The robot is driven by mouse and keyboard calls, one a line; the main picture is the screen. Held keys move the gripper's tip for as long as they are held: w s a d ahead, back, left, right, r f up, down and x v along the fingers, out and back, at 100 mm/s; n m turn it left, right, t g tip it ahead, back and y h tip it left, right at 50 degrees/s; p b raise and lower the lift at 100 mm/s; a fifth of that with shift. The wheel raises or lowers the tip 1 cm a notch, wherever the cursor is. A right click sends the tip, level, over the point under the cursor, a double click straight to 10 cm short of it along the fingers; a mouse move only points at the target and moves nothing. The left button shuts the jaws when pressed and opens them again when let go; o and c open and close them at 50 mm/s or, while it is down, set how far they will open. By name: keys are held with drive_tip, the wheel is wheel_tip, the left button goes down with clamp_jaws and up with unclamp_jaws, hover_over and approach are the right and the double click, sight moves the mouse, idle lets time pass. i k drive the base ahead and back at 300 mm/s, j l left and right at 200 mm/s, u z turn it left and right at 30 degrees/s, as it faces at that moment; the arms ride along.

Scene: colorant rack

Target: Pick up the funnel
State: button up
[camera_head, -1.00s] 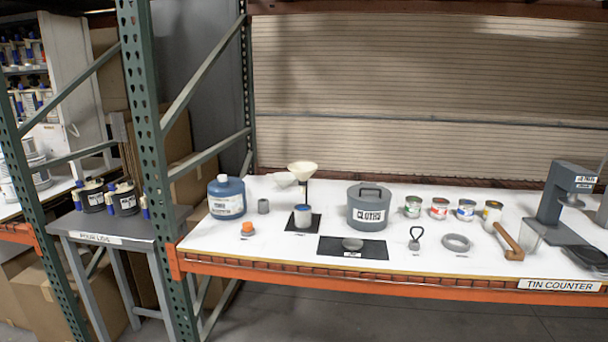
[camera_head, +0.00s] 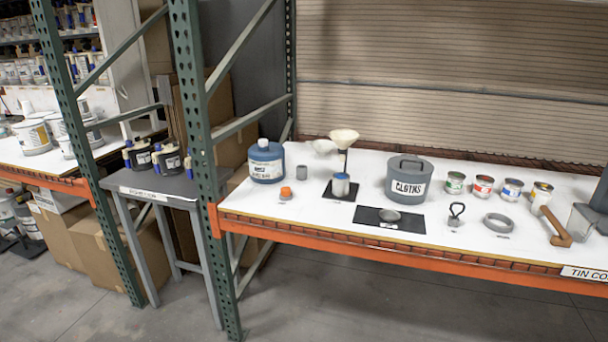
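The funnel (camera_head: 344,138) is cream-white and sits at the top of a thin dark stand on the white counter. The stand has a black square base (camera_head: 333,194). A small jar with a blue top (camera_head: 341,185) stands on that base, below the funnel. A second pale, scoop-like shape (camera_head: 323,146) shows just left of the funnel; I cannot tell if it is a separate piece. My gripper is not in view.
A blue jug (camera_head: 266,162), a grey cup (camera_head: 301,172) and an orange cap (camera_head: 286,192) are left of the stand. A grey CLOTHS pot (camera_head: 409,181) is right of it. A green rack post (camera_head: 194,140) stands at the counter's left end. Floor (camera_head: 330,310) in front is clear.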

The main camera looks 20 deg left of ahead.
sight(343, 148)
drive_tip(key=i+j+u, duration=0.25)
drive_tip(key=i+j, duration=0.95)
